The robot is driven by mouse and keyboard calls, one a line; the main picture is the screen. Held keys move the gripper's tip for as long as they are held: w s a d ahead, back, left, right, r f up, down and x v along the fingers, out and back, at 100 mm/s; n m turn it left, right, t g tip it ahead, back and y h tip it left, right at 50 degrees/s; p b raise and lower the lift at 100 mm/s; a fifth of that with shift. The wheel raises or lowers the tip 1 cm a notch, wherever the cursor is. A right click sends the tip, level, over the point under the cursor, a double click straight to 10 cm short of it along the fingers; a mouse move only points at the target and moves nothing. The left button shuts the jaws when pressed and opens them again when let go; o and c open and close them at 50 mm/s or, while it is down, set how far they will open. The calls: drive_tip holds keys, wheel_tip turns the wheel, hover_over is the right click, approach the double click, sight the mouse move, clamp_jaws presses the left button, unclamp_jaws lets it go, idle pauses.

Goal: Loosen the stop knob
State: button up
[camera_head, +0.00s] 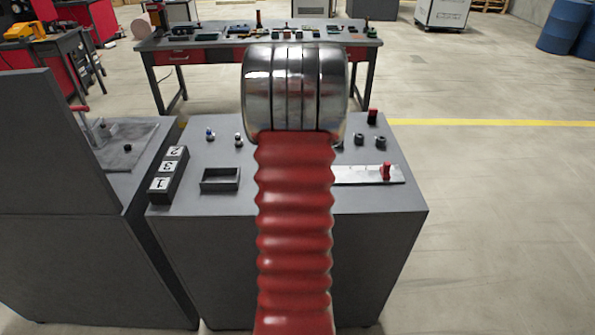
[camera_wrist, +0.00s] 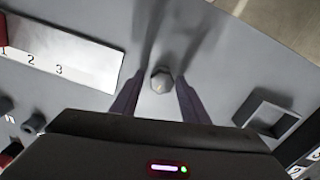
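A small grey knob (camera_wrist: 161,80) with a rounded end stands on the grey top in the wrist view; I take it for the stop knob, though no label shows on it. My gripper (camera_wrist: 160,75) is open, with one dark finger on each side of the knob. A narrow gap shows between the knob and each finger, so they look apart. In the head view my red arm hides both the gripper and this knob.
A pale plate numbered 1, 2, 3 (camera_wrist: 70,55) lies to the left, bearing a red knob (camera_head: 386,172). An open square tray (camera_head: 220,180) and a number block (camera_head: 168,176) stand on the cabinet top (camera_head: 215,208). Dark knobs (camera_wrist: 35,123) sit lower left.

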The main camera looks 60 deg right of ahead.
drive_tip(key=shift+o, duration=0.5)
drive_tip(key=shift+w+r, duration=0.1)
drive_tip(key=shift+r, duration=0.55)
wheel_tip(320, 180, up, 13)
drive_tip(key=shift+f, duration=0.2)
